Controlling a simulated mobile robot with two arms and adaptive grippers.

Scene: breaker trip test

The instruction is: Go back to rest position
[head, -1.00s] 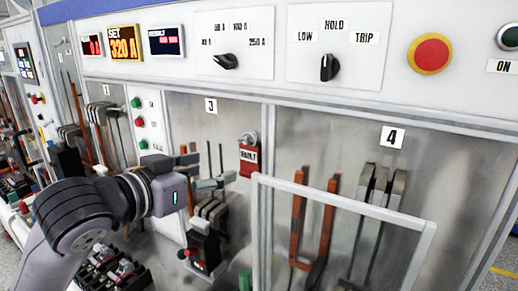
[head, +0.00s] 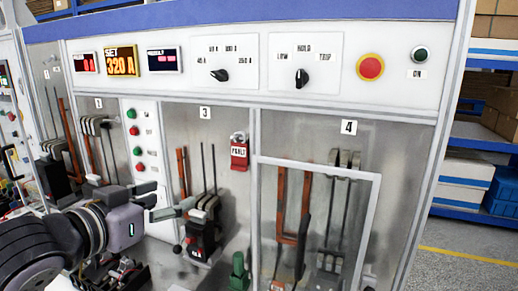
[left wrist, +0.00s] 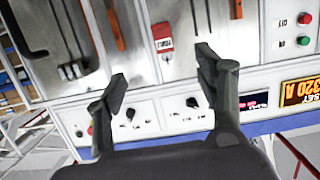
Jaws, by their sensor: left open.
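My left gripper (head: 172,202) is at the lower left of the head view, in front of the test bench. Its jaws are apart with nothing between them, and they also show in the left wrist view (left wrist: 160,72). The bench panel carries a SET display (head: 123,62) reading 320 A, a current selector knob (head: 219,75), a LOW/HOLD/TRIP knob (head: 302,77) pointing up near HOLD, and a red emergency button (head: 370,67). The panel appears upside down in the wrist view. My right gripper is not in view.
Bay 3 holds a black breaker (head: 200,240) and a red FAULT tag (head: 239,155). A grey-framed guard (head: 318,170) stands before bay 4. Red and green buttons (head: 133,131) line the post left of bay 3. Blue shelves (head: 470,130) and open floor lie to the right.

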